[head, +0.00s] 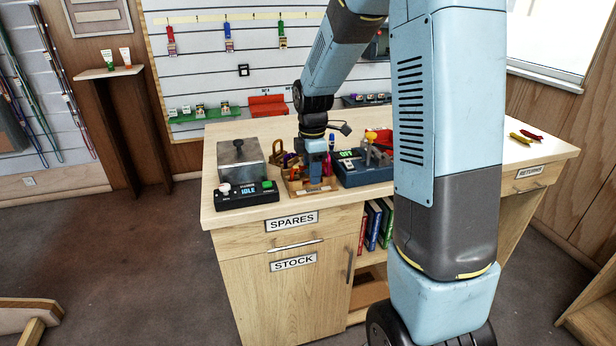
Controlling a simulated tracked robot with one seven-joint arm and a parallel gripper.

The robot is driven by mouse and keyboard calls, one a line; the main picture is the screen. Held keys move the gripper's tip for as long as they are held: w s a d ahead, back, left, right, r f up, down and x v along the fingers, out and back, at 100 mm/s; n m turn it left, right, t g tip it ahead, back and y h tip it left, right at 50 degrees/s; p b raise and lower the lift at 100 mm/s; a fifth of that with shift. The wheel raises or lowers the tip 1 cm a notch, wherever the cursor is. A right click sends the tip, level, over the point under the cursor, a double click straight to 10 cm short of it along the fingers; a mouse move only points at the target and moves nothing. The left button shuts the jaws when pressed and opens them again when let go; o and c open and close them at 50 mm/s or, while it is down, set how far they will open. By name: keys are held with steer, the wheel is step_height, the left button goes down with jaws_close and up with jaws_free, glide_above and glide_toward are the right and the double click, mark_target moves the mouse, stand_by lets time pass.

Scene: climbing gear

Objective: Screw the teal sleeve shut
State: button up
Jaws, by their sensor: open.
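My gripper (316,182) is at the front of the wooden counter, pointing down over a small wooden tray (291,190). Its jaws are open, small and partly merged with the clutter behind them. Brass-coloured and dark pieces of gear (290,166) lie in and behind the tray, beside my gripper. I cannot pick out the teal sleeve; it is hidden by my gripper or too small to tell. Whether the jaws touch anything cannot be seen.
A device with a metal block and a display reading IDLE (247,188) stands left of the tray. A dark blue box with a yellow-topped lever (362,172) stands close on the right.

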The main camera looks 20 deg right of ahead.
steer(key=shift+s, duration=0.15)
steer(key=shift+r, duration=1.45)
steer(key=shift+w, duration=0.65)
steer(key=shift+f, duration=0.2)
steer(key=shift+f, duration=1.25)
